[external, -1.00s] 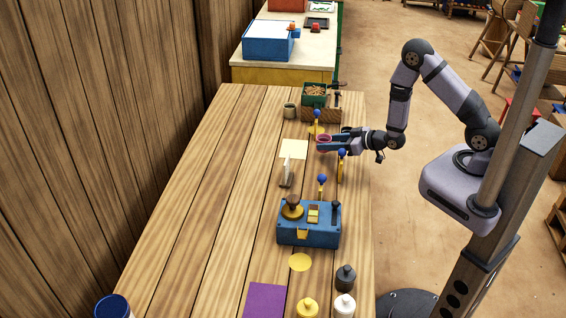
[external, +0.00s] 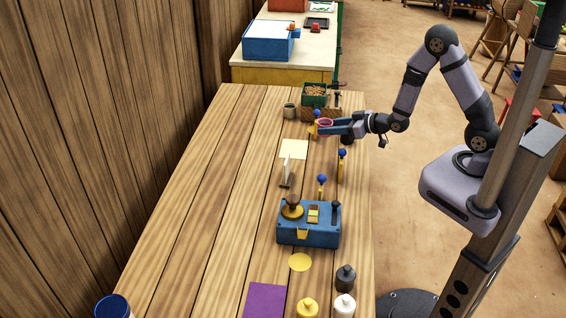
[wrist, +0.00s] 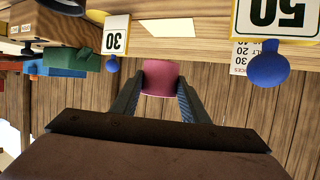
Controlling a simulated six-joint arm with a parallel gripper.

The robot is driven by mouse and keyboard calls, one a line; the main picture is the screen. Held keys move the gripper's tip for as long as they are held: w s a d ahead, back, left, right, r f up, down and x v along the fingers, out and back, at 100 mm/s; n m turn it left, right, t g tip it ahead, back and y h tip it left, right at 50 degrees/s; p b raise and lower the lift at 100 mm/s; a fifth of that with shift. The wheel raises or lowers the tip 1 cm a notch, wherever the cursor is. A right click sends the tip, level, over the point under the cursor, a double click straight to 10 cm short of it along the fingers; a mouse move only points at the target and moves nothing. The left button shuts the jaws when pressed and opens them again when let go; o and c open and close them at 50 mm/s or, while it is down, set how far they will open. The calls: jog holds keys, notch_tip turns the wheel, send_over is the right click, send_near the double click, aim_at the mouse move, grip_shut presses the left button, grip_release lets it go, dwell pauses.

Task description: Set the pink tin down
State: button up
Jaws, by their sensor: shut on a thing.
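The pink tin (external: 325,122) is a small round tin between the fingers of my gripper (external: 326,128), above the far part of the wooden table (external: 215,180). In the wrist view the pink tin (wrist: 161,78) sits upside down in the picture, with a blue-grey finger of my gripper (wrist: 161,90) on each side. The gripper is shut on it. The tin's underside and its exact height over the table cannot be told.
Yellow number signs with blue knobs stand close by, one reading 30 (wrist: 115,35) and one reading 50 (wrist: 278,18). A pale yellow square (external: 294,149) lies left of the gripper. A green box (external: 314,95) and a cup (external: 290,111) stand behind.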

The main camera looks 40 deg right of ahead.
jog(key=shift+d, duration=0.1)
jog(key=shift+w+d+f, duration=0.2)
jog(key=shift+d, duration=0.25)
jog(key=d+f+n+y, duration=0.1)
jog(key=d, duration=0.2)
jog(key=s+d+f+n+g+y, duration=0.1)
jog(key=d, duration=0.2)
jog(key=s+d+f+n+g+y, duration=0.1)
jog(key=d+f, duration=0.1)
jog(key=shift+d, duration=0.4)
jog(key=s+d+f+n+g+y, duration=0.2)
jog(key=s+d, duration=0.4)
jog(key=s, duration=0.3)
jog(key=shift+s+d+f+n+g+y, duration=0.15)
jog(key=shift+f+n+g+y, duration=0.25)
jog(key=shift+n, duration=0.3)
jog(key=shift+r, duration=0.15)
